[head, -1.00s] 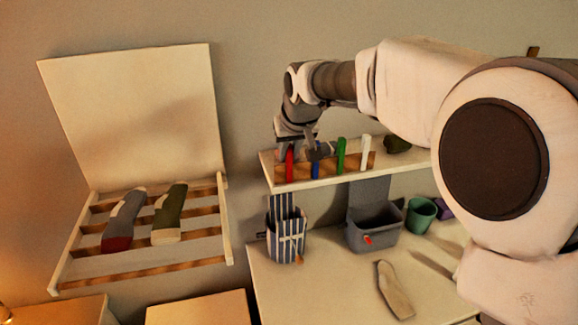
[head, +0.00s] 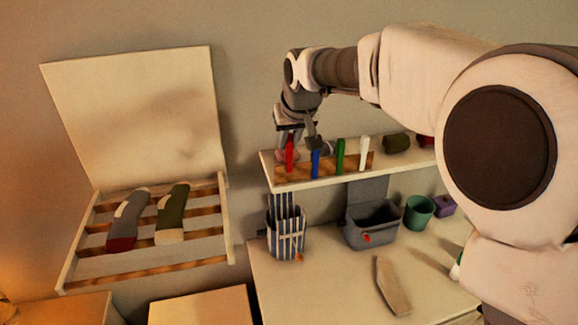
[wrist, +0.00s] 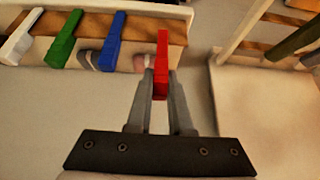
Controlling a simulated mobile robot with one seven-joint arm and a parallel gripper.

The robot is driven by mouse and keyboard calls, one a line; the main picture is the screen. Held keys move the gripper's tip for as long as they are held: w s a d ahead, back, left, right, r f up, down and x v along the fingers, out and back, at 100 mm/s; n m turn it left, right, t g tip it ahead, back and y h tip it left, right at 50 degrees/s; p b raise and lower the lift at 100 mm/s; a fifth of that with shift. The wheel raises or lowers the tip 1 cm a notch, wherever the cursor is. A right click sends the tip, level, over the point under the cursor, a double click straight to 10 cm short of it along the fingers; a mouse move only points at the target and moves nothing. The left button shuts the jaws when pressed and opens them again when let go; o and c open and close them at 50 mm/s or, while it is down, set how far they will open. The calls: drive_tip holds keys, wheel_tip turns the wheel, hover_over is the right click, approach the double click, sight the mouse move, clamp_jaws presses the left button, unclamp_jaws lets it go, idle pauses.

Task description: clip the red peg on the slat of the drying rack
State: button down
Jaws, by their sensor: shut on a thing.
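The red peg (head: 290,155) is held in my gripper (head: 292,142), at the left end of the peg strip on the shelf. In the wrist view the red peg (wrist: 161,62) stands between the two fingers of my gripper (wrist: 160,88), which are shut on it. The drying rack (head: 228,215) is on the wall at the left, with several wooden slats (head: 205,211). A grey sock (head: 128,218) and a green sock (head: 172,212) lie across its slats. Part of the rack (wrist: 235,62) shows at the right of the wrist view.
Blue (head: 315,164), green (head: 340,154) and white (head: 364,152) pegs stand along the shelf strip (head: 328,170). Below are a striped bag (head: 286,235), a grey bin (head: 373,225), a green cup (head: 418,212) and a beige sock (head: 391,286) on the table.

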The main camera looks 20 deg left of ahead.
drive_tip(key=shift+r+p, duration=1.2)
drive_tip(key=shift+r, duration=0.5)
drive_tip(key=shift+f, duration=0.1)
